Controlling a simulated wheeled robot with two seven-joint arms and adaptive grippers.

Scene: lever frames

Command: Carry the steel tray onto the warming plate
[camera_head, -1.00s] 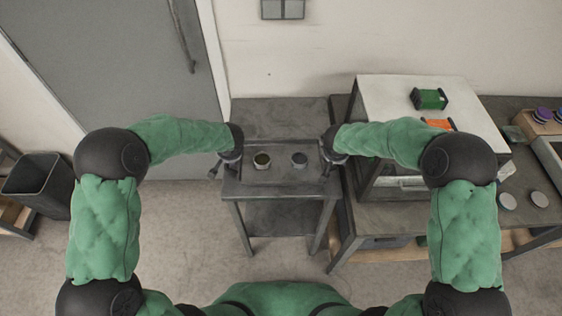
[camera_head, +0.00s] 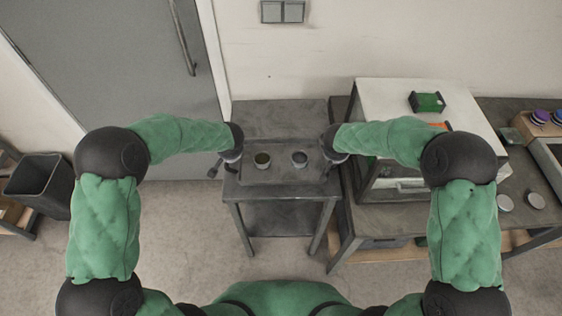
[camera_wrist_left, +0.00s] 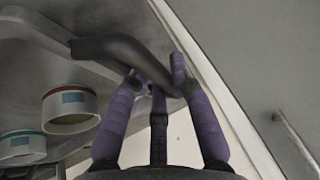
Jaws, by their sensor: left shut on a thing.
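The steel tray (camera_head: 280,176) is grey and level over the small grey table in the head view. My left gripper (camera_head: 226,163) is at the tray's left end. In the left wrist view its purple fingers (camera_wrist_left: 155,85) are closed around the dark tray handle (camera_wrist_left: 110,48). My right gripper (camera_head: 332,158) is at the right end; its fingers are too small to read. I cannot tell which surface is the warming plate.
The small table (camera_head: 280,112) stands against the wall. To its right is a white-topped cabinet (camera_head: 400,100) with a green-and-black item (camera_head: 428,102) on top. A longer bench (camera_head: 485,225) holds round discs. A dark bin (camera_head: 40,183) stands at left. The floor in front is clear.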

